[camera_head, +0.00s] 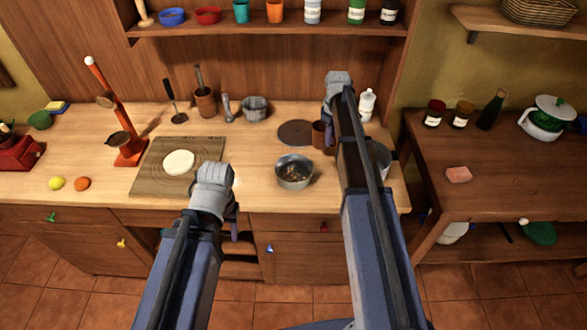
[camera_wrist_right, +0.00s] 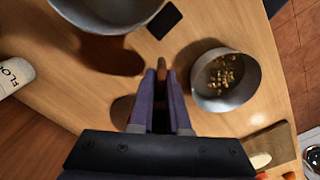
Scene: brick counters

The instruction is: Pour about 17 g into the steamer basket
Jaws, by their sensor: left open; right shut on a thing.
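My right gripper (camera_head: 330,128) is shut on a small brown vessel (camera_head: 319,134) above the back right of the counter. In the right wrist view only a narrow brown part (camera_wrist_right: 161,70) shows between its fingertips; the contents are hidden. A round grey metal vessel (camera_head: 293,183) with yellowish bits inside stands in front of it, and is right of the fingers in the wrist view (camera_wrist_right: 232,102). I cannot tell whether this is the steamer basket. My left gripper (camera_head: 233,226) is open and empty at the counter's front edge.
A second metal vessel (camera_head: 381,158) is partly behind my right arm. A dark disc (camera_head: 296,132) lies behind the filled vessel. A board (camera_head: 149,182) with white dough (camera_head: 179,162) is left, near a red stand (camera_head: 131,154). A white bottle (camera_head: 367,104) stands at the back.

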